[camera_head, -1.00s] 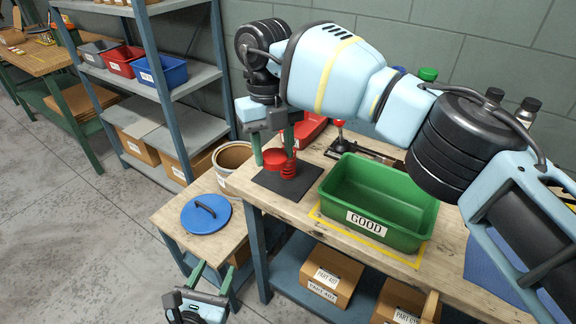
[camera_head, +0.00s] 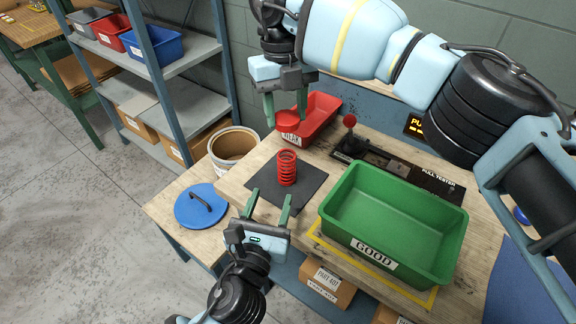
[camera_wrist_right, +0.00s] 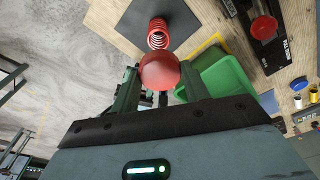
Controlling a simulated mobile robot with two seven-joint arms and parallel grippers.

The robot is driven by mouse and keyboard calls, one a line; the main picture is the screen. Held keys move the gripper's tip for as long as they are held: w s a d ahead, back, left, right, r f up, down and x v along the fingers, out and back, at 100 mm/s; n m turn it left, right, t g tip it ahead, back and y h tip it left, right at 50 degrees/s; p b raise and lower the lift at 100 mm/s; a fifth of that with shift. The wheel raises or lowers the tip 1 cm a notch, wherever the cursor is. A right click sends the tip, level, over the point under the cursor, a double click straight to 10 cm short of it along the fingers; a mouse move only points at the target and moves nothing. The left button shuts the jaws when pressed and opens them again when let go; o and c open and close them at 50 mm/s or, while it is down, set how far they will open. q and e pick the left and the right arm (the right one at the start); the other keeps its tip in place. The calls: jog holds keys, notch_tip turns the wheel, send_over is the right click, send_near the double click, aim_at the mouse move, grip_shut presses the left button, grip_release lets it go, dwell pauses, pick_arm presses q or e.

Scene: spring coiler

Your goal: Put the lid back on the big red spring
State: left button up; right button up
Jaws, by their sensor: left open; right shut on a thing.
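A red coil spring (camera_head: 287,170) stands upright on a dark mat (camera_head: 318,181) on the workbench, its top bare. The right wrist view shows the spring (camera_wrist_right: 158,32) just beyond a round red lid. My right gripper (camera_head: 286,117) is shut on this red lid (camera_head: 288,121) and holds it in the air, apart from the spring. The lid (camera_wrist_right: 160,71) sits between the fingertips in the right wrist view. My left gripper (camera_head: 270,203) is open and empty, near the bench's front edge, in front of the mat.
A green GOOD bin (camera_head: 335,220) stands right of the mat. A red labelled bin (camera_head: 325,112) and a pull tester (camera_head: 420,178) are behind. A blue lid with a handle (camera_head: 186,209) and a round tub (camera_head: 221,170) are at left.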

aim_at(281, 168)
pick_arm(q)
jog(key=shift+s, duration=0.1)
pick_arm(e)
jog(key=shift+s, duration=0.1)
pick_arm(q)
jog(key=x, duration=1.2)
jog(key=shift+f, duration=0.1)
grip_shut()
pick_arm(e)
jog(key=shift+a+f, duration=0.15)
jog(key=shift+f, duration=1.1)
jog(key=shift+a+f, duration=0.15)
jog(key=shift+f, duration=1.1)
jog(key=shift+f, duration=0.9)
jog(key=shift+f, duration=0.55)
